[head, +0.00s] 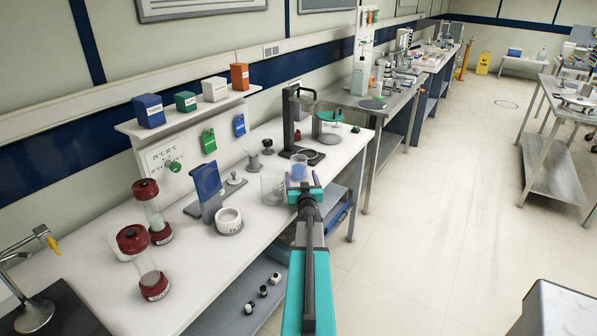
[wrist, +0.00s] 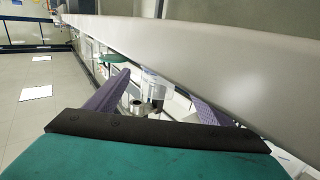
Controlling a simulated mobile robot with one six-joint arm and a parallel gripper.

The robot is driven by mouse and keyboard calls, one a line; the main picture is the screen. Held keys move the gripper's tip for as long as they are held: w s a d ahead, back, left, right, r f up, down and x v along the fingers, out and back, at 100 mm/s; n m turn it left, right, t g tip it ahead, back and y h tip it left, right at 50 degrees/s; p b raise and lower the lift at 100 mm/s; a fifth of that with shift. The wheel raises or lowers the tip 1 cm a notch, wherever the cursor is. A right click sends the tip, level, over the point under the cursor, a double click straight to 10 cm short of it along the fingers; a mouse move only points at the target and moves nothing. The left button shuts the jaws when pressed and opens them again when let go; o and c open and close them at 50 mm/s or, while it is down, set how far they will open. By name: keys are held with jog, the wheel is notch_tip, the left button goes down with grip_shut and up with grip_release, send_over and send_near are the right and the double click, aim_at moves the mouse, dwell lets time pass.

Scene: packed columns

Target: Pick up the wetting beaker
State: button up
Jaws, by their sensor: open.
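A clear beaker with a bluish tint (head: 299,166), which looks like the wetting beaker, stands on the white bench just beyond my gripper (head: 303,184) in the head view. A second clear glass vessel (head: 272,186) stands close by on the left. My gripper is open, reaching over the bench's front edge. In the wrist view, a clear vessel (wrist: 154,86) shows between the two purple fingers of my gripper (wrist: 157,84). I cannot tell which vessel it is, or whether the fingers touch it. My gripper partly hides the beaker's base in the head view.
A white bowl (head: 229,220), a blue panel on a stand (head: 208,180) and two red-capped columns (head: 152,210) stand left on the bench (head: 190,265). A black stand (head: 290,120) rises behind the beaker. Open floor (head: 430,220) lies to the right.

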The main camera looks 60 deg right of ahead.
aim_at(300, 164)
jog(key=shift+p+x, duration=1.05)
jog(key=shift+x, duration=1.5)
jog(key=shift+c, duration=0.3)
jog(key=c, duration=1.2)
jog(key=shift+r, duration=0.2)
jog(key=shift+r+b, duration=0.35)
jog(key=shift+r, duration=0.5)
jog(key=shift+s+a+r, duration=0.1)
jog(key=shift+s+r, duration=0.05)
jog(key=shift+r, duration=0.25)
jog(key=shift+s+a+r, duration=0.1)
jog(key=shift+a+r, duration=0.05)
jog(key=shift+r, duration=0.25)
jog(key=s+d+r+b+v, duration=0.1)
jog(key=b+v, duration=0.1)
jog(key=v, duration=1.3)
jog(key=shift+s+r, duration=0.2)
jog(key=shift+s, duration=0.15)
